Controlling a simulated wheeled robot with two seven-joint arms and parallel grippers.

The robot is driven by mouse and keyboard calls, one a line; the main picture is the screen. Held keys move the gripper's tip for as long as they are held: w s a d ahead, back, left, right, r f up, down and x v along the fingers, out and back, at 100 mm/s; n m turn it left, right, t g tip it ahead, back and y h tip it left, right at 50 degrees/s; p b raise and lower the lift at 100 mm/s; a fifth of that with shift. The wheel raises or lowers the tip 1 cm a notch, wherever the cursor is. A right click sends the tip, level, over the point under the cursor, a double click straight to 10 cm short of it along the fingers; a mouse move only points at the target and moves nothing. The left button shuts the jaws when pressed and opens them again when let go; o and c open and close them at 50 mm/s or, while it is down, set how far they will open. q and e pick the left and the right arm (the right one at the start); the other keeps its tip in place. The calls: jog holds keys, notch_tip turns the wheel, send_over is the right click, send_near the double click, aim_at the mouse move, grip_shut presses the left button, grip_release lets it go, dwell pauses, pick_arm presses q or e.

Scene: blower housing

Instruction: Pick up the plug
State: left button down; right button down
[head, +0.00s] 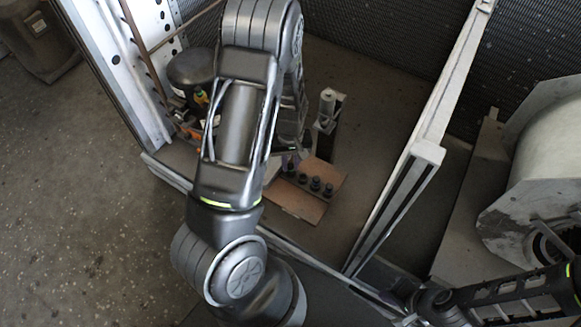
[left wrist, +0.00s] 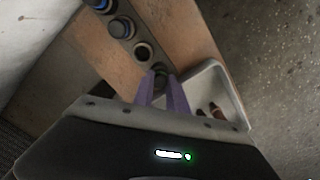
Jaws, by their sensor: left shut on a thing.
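A dark plug (left wrist: 161,76) sits between the purple fingers of my left gripper (left wrist: 164,92) in the left wrist view. The gripper is shut on it, at the end of a row of round dark pieces. Most of the plug is hidden by the fingers. In the head view my left arm hides most of this gripper, and only a bit of purple shows at the row's left end. Other plugs (head: 315,184) stand upright in the row, and one also shows in the left wrist view (left wrist: 121,27). My right gripper is not in view; only part of that arm shows.
The row stands on a brown board (head: 296,205). A pale tray (left wrist: 233,112) with copper-coloured pieces lies beside it. A metal post (head: 327,105) stands behind the board. A frame beam (head: 405,185) rises to the right, and a large drum (head: 548,150) is beyond it.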

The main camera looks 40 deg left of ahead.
aim_at(291, 165)
pick_arm(q)
notch_tip(291, 165, up, 10)
jog(key=p, duration=0.2)
dwell(0.4)
jog(key=shift+a+p, duration=0.1)
jog(key=shift+p, duration=0.25)
